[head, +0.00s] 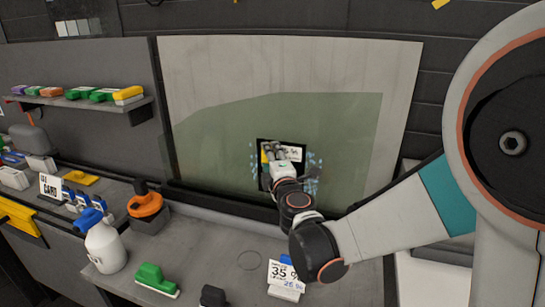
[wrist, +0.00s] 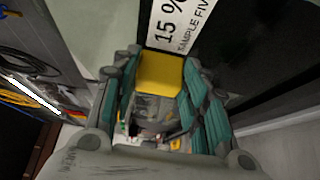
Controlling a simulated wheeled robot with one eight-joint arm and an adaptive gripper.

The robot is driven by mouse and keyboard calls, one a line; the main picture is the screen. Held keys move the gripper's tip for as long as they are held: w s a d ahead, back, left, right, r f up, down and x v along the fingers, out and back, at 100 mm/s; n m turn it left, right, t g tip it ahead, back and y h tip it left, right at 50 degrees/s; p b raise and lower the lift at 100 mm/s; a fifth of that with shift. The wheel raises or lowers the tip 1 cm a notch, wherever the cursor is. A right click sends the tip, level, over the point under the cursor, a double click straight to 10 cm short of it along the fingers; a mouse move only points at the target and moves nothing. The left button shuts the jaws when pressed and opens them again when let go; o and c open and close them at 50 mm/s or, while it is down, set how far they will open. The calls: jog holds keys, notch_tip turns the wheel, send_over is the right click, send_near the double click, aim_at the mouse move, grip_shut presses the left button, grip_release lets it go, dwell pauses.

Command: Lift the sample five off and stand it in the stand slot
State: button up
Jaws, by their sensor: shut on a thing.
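Sample five, a dark panel, stands upright in front of the large window sheet (head: 265,60). Its dark face (wrist: 265,45) and its white label (wrist: 180,22), reading 15 % SAMPLE FIVE, show in the wrist view. My gripper (head: 270,152) is at the panel in the head view and covers much of it. In the wrist view my gripper (wrist: 163,85) is shut on the sample's yellow tab (wrist: 160,70). I cannot tell whether the panel touches the sheet. I cannot pick out the stand slot surely; a rack with blue-tabbed pieces (head: 85,200) stands at left.
A white spray bottle (head: 105,245), an orange-topped tool (head: 146,206) and a green-handled tool (head: 156,280) stand on the bench (head: 215,255). A 35 % card (head: 284,273) is at front. A shelf (head: 110,105) holds several coloured blocks. Mid-bench is fairly clear.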

jog(key=s+a, duration=0.2)
jog(key=s, duration=0.4)
jog(key=shift+a+r, duration=0.2)
jog(key=shift+r, duration=0.2)
dwell(0.8)
dwell(0.4)
